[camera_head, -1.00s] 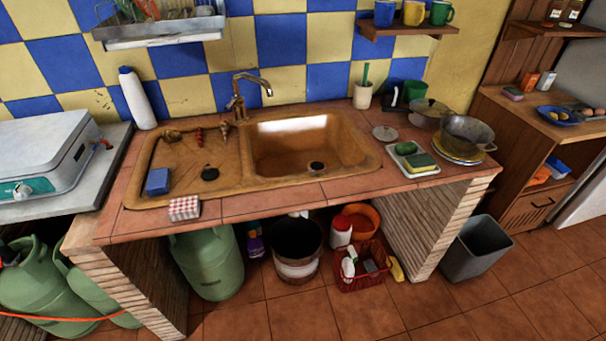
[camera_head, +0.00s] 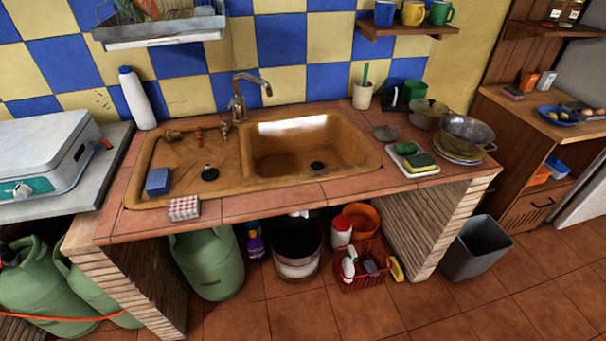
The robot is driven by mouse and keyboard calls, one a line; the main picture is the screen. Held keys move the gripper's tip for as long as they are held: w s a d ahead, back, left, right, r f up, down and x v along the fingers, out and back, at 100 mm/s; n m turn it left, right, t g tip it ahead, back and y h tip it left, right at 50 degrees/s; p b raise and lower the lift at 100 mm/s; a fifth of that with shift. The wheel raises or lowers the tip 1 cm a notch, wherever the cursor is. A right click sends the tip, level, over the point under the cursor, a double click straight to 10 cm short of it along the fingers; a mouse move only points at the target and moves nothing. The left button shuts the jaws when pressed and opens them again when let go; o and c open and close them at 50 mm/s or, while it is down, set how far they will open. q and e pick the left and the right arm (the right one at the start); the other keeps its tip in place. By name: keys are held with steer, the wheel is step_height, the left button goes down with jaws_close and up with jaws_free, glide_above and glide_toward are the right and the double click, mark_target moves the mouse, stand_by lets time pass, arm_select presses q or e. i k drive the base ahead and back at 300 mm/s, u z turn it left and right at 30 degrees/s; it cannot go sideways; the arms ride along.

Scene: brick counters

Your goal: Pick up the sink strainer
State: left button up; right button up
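A small round grey metal disc (camera_head: 385,132), which looks like the sink strainer, lies on the tiled counter right of the basin. It is too small for its details to be clear. A dark round plug or drain piece (camera_head: 317,167) sits in the bottom of the brown sink basin (camera_head: 275,150). Another dark round piece (camera_head: 209,174) sits on the drainboard (camera_head: 190,155) to the left. Neither of my grippers is in view, so nothing is seen touching these things.
A faucet (camera_head: 238,100) stands behind the sink. A white tray with sponges (camera_head: 413,160), a steel colander (camera_head: 467,134), a lidded pot (camera_head: 428,113) and a utensil cup (camera_head: 362,96) crowd the disc. A blue sponge (camera_head: 158,181) and checked cloth (camera_head: 184,207) lie left.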

mark_target(384, 134)
steer(key=k, duration=0.6)
steer(key=z, duration=0.5)
steer(key=i, duration=1.6)
steer(key=u, duration=0.65)
